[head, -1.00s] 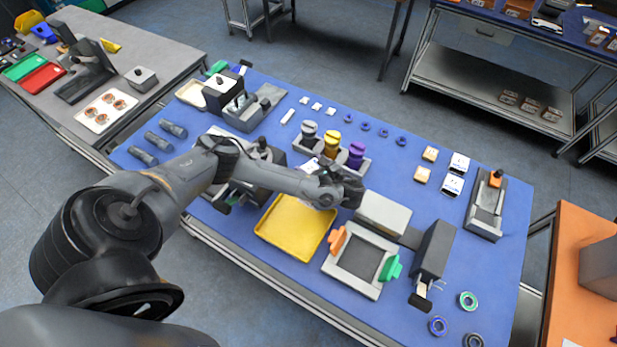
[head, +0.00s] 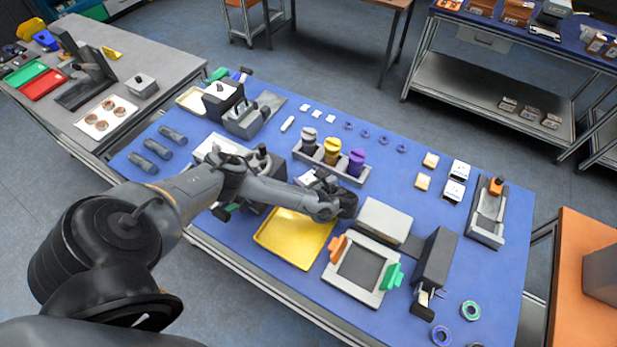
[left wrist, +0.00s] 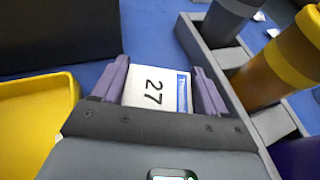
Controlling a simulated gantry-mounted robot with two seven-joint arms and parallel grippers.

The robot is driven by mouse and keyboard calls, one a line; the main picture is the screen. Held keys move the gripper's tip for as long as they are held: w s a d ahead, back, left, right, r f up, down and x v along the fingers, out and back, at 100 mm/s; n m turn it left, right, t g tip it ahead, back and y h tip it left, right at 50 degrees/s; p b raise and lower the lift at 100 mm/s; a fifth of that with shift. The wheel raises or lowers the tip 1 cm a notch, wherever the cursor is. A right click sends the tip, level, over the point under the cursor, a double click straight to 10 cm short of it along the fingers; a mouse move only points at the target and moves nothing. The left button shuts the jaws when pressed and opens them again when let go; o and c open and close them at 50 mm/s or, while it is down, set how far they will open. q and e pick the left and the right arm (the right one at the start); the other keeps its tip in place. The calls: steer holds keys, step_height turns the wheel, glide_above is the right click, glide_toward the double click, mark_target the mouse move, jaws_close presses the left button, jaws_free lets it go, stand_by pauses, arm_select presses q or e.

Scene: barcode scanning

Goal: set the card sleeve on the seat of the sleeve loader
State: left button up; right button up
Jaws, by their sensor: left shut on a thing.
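My left gripper (left wrist: 160,88) is shut on the card sleeve (left wrist: 155,90), a white piece with a black 27 and a blue band, its fingers on both sides of it. In the head view my left gripper (head: 326,184) is between the yellow tray and the cylinder holder, and the sleeve is largely hidden there. I cannot tell for certain which fixture is the sleeve loader. A fixture with a dark square plate (head: 362,267) and orange and green side pieces stands right of the gripper. My right gripper is not in view.
A yellow tray (head: 277,254) lies below the gripper. A holder (head: 312,157) with grey, yellow and purple cylinders stands beyond it. A dark upright block (head: 436,257) and an orange-topped fixture (head: 489,214) stand to the right. Small boxes (head: 453,192) lie beyond.

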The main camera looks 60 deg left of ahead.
arm_select(q)
steer(key=o, duration=1)
steer(key=shift+w+d+r, duration=0.1)
steer(key=shift+d+r, duration=0.1)
steer(key=shift+d, duration=0.25)
steer(key=p+v, duration=0.1)
steer(key=v, duration=0.4)
steer(key=shift+a+r, duration=0.1)
steer(key=shift+r, duration=0.05)
steer(key=shift+d+r, duration=0.15)
steer(key=shift+d, duration=0.2)
steer(key=shift+c, duration=0.6)
steer(key=shift+d+p, duration=0.35)
steer(key=shift+d, duration=0.1)
